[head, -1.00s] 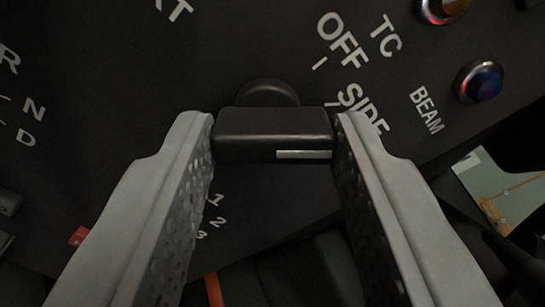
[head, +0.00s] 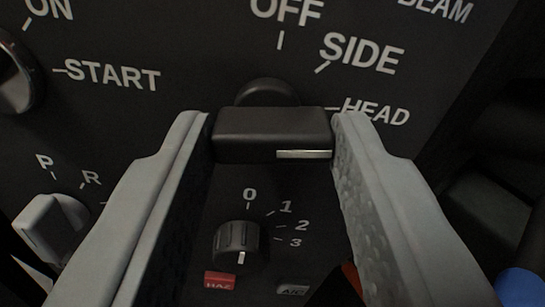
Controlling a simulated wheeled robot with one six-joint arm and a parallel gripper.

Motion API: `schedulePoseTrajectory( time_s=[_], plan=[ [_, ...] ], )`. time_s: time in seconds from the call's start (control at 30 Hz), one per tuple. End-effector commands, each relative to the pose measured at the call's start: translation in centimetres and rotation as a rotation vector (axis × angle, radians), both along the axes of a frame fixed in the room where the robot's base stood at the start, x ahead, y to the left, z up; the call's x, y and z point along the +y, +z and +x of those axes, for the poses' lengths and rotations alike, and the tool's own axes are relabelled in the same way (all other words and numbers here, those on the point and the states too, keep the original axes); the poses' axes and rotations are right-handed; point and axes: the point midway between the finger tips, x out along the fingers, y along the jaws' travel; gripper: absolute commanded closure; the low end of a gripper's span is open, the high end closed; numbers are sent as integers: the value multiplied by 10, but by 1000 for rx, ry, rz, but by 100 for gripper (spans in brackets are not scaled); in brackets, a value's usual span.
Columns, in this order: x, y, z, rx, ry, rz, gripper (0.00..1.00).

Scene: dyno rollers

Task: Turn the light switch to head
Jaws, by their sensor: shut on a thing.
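The light switch (head: 272,133) is a black bar-shaped knob on the dark panel, with a white line at its right end. The labels OFF (head: 287,10), SIDE (head: 360,53) and HEAD (head: 375,112) sit around its upper right. The bar lies level in the picture, its white-marked end on the right, by the HEAD tick. My gripper (head: 272,135) is shut on the bar, one finger at each end. The right fingertip is close to the HEAD label. The fingers hide part of the panel on both sides.
Below the switch is a round knob (head: 237,242) marked 0 to 3, with a red HAZ button (head: 220,281) under it. A grey P-R selector (head: 48,226) is at lower left. A start knob (head: 12,79) is at upper left. A blue object (head: 521,286) is at lower right.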

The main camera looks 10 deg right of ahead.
Motion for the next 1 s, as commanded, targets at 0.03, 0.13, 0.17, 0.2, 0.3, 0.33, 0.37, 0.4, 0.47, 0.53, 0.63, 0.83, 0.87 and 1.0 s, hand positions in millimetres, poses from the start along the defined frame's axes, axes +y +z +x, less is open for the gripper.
schedulePoseTrajectory(
  time_s=[0.03,0.13,0.17,0.2,0.3,0.33,0.37,0.4,0.47,0.53,0.63,0.83,0.87,1.0],
  plan=[
    [0,-1,0,2,0,10,86],
    [0,-1,0,2,0,23,86],
    [0,-1,0,2,0,26,86],
    [0,-1,0,2,0,28,86],
    [0,-1,0,2,0,30,86],
    [0,-1,0,2,0,30,86],
    [0,-1,0,2,0,30,86],
    [0,-1,0,2,0,30,86],
    [0,-1,0,2,0,30,86],
    [0,-1,0,2,0,30,86],
    [0,-1,0,2,0,30,46],
    [0,-1,0,1,0,29,42],
    [0,-1,0,1,0,29,42],
    [0,0,-3,1,0,29,42]
  ],
)
